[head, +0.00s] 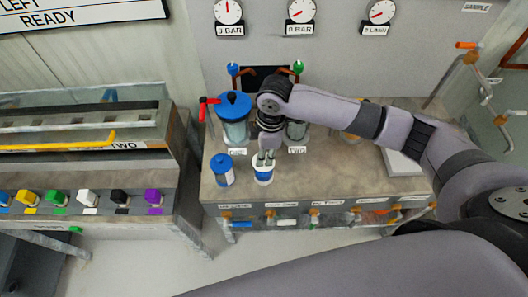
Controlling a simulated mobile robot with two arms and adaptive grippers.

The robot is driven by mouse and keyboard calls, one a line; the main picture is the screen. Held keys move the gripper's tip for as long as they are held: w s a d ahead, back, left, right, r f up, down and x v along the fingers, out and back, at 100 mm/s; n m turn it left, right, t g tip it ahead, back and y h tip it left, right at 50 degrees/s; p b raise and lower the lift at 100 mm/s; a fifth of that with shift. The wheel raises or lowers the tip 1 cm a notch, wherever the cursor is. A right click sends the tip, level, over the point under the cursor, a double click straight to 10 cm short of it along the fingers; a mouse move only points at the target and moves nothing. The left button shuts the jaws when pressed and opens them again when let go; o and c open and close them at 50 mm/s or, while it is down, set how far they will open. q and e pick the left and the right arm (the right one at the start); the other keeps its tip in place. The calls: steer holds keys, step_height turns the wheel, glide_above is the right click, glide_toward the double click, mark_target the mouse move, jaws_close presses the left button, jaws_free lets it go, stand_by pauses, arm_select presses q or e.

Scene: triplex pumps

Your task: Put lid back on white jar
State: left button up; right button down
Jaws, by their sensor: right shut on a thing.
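The white jar (264,177) stands near the front edge of the bench, white with a blue band around it. My right gripper (265,157) points down at the top of this jar and is shut on what looks like its white lid. The fingers and wrist cover part of the top, so I cannot tell whether the lid is seated on the rim or just above it. My left gripper is not in view.
A small jar with a blue lid (222,170) stands close to the left. Behind are a large blue-lidded vessel (234,118), a red-handled valve (207,104) and another clear vessel (297,130). Labelled fittings line the bench's front (315,213). The bench (340,180) is clear right of the jar.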

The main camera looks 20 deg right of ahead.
stand_by(0.3)
steer(key=c, duration=1.4)
jaws_free()
steer(key=o, duration=0.5)
steer(key=shift+c, duration=0.2)
steer(key=shift+r, duration=0.1)
steer(key=shift+r+p, duration=3.45)
steer(key=shift+p, duration=0.7)
steer(key=shift+c, duration=0.5)
jaws_close()
